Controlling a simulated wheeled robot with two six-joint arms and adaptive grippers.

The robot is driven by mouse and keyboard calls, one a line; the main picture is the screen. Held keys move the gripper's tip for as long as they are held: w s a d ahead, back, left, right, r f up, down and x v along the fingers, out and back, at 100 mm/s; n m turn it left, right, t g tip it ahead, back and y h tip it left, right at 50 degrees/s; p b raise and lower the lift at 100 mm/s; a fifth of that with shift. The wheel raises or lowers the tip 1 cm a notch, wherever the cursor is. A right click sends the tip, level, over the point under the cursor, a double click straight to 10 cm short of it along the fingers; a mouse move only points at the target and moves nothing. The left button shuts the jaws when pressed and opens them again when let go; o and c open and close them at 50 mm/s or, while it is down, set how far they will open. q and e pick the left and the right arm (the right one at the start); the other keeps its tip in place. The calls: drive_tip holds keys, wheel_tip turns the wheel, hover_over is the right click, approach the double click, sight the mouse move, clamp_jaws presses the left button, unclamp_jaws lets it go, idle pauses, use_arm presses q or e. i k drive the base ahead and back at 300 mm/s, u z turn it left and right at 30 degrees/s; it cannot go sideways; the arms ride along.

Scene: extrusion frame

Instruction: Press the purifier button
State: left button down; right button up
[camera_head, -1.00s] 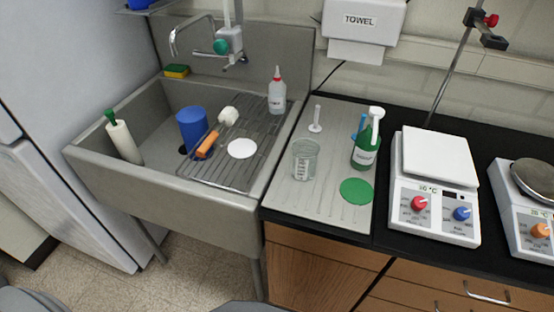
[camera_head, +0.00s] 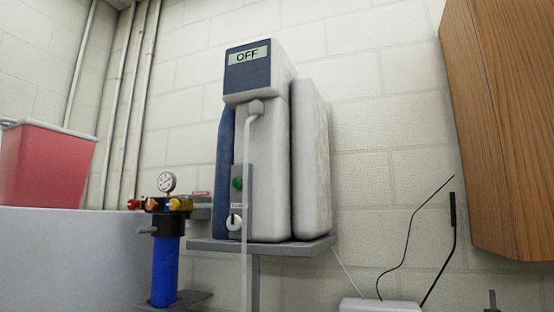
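The purifier (camera_head: 264,185) is a white and dark blue unit on a grey wall shelf in the middle of the head view. Its display (camera_head: 248,55) at the top reads "OFF". A small green button (camera_head: 238,183) sits on a grey plate (camera_head: 242,205) at its lower front left. A white round knob or fitting (camera_head: 234,222) is just below it. A pale tube runs down from the spout in front of the unit. Neither of my grippers shows in the view.
A blue filter canister (camera_head: 165,270) with a pressure gauge (camera_head: 167,182) stands left of the shelf. A red bin (camera_head: 46,165) rests on a pale grey surface at far left. A wooden cabinet (camera_head: 505,120) hangs at right. Pipes run up the left wall.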

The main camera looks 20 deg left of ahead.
sight(238, 182)
drive_tip(key=z, duration=1.4)
drive_tip(key=k, duration=0.45)
drive_tip(key=u, duration=1.15)
